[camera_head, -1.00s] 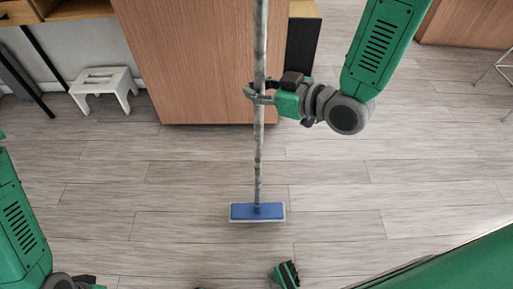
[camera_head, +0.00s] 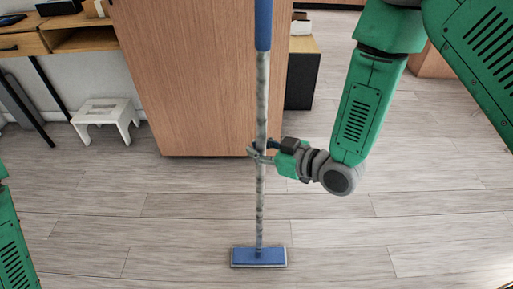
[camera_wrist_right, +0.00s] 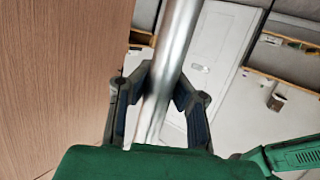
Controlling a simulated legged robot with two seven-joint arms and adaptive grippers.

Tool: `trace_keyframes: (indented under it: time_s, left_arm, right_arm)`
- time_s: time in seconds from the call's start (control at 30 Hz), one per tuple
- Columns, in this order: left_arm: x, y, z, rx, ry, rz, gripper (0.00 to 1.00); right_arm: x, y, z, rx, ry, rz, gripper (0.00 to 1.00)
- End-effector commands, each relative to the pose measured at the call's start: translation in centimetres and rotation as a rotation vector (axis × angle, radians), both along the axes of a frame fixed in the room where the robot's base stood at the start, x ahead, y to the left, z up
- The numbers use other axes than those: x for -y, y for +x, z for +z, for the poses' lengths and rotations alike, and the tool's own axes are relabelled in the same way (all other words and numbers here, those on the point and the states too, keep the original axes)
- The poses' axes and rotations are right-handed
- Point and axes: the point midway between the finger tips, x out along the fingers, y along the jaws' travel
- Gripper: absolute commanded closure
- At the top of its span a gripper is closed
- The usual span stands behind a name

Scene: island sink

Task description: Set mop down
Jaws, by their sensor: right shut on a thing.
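The mop stands upright in the head view, with a grey metal pole (camera_head: 262,105), a blue upper grip (camera_head: 263,25) and a flat blue head (camera_head: 259,257) that appears to be on the floor. My right gripper (camera_head: 259,153) is shut around the pole, below its middle. The right wrist view also shows the silvery pole (camera_wrist_right: 175,50) between the two fingers of my right gripper (camera_wrist_right: 158,95). The top end of the pole is out of view. My left gripper is not in view; only part of my left arm shows at the left edge.
A wooden cabinet (camera_head: 200,85) stands right behind the mop. A white step stool (camera_head: 105,115) stands at the left by a desk (camera_head: 80,38). A black box-like unit (camera_head: 303,75) is right of the cabinet. The wooden floor (camera_head: 150,235) around the mop head is clear.

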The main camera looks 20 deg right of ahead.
Motion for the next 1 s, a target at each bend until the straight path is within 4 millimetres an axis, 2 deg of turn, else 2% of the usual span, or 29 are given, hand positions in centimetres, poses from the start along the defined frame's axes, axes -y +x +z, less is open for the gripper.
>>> trace_keyframes:
  time_s: [0.03, 0.1, 0.13, 0.47, 0.57, 1.0]
  left_arm:
    - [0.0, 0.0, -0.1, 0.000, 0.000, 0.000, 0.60]
    - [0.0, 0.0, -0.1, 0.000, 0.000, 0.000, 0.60]
    - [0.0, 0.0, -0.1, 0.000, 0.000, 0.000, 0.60]
    - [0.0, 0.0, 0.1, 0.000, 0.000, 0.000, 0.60]
    - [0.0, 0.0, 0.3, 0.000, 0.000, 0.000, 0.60]
    - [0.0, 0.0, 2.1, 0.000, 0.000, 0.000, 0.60]
  right_arm:
    - [0.0, 0.1, 0.0, 0.004, 0.002, 0.000, 1.00]
    - [0.0, 0.0, -0.1, 0.000, 0.000, 0.000, 0.72]
    - [0.0, 0.0, -0.1, 0.000, 0.000, 0.000, 0.68]
    - [0.0, 0.1, 0.1, 0.001, 0.001, 0.000, 0.68]
    - [0.6, -0.6, 0.3, -0.001, 0.000, -0.002, 0.68]
    - [5.8, -7.1, 2.9, -0.003, 0.002, -0.003, 0.68]
